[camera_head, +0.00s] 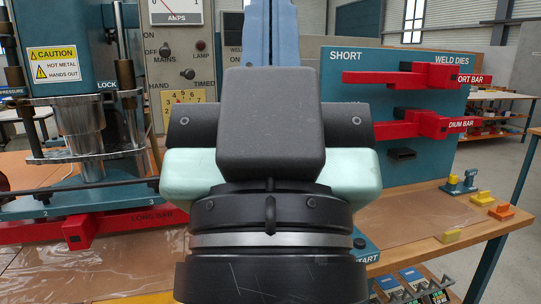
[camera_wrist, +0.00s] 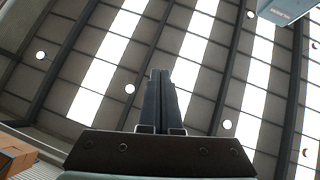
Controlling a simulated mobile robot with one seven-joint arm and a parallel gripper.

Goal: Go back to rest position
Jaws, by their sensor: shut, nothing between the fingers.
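My gripper (camera_head: 269,30) stands raised in the middle of the head view, pointing upward, with its blue-grey fingers running to the top edge. In the wrist view, the gripper (camera_wrist: 160,76) points at the ceiling, and its fingers are together with nothing between them. My gripper body and wrist hide the middle of the bench and part of the control panel. No object is held.
A welding machine (camera_head: 75,45) with a caution label stands at left, a red long bar (camera_head: 125,224) at its base. A blue die board (camera_head: 345,100) holds red bars (camera_head: 415,78) at right. Yellow blocks (camera_head: 482,198) lie on the wooden bench (camera_head: 425,225). The wrist view shows the ceiling (camera_wrist: 200,50).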

